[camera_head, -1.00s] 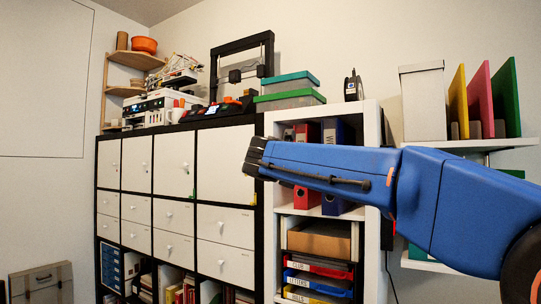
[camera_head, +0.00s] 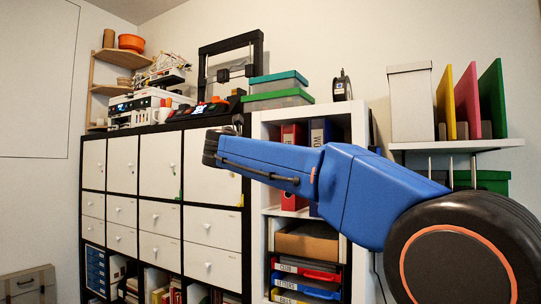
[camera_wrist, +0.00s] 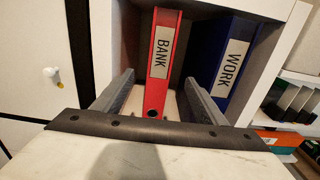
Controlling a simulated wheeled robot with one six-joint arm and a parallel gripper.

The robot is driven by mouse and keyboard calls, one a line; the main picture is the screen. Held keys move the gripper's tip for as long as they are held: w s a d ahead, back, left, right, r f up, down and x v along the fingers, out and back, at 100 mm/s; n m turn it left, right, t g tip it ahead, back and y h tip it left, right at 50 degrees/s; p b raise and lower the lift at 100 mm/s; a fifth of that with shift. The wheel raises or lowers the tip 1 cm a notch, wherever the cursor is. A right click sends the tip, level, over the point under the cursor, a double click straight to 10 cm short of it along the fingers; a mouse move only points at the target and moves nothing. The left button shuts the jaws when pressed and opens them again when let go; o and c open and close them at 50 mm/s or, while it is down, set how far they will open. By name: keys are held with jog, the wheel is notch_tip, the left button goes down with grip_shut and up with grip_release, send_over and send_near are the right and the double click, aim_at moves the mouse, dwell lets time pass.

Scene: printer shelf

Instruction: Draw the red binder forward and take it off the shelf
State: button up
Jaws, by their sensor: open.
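The red binder (camera_wrist: 162,65), labelled BANK, stands upright in the white shelf compartment, with a ring hole low on its spine. In the head view the red binder (camera_head: 290,136) shows partly above and below my blue arm, which hides its middle. My gripper (camera_wrist: 158,92) is open in the wrist view, one finger on each side of the binder's lower spine, with a gap to each side. I cannot tell how far the fingertips reach along it. In the head view my gripper (camera_head: 212,148) is at the left end of the arm, its fingers hard to make out.
A blue binder (camera_wrist: 222,65), labelled WORK, stands just right of the red one, close to the right finger. The white shelf wall (camera_wrist: 278,62) bounds the compartment on the right. Below it are a cardboard box (camera_head: 307,240) and labelled trays (camera_head: 305,275).

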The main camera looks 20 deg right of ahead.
jog(key=x, duration=1.6)
jog(key=shift+w+d, duration=0.15)
jog(key=shift+d, duration=0.1)
grip_shut()
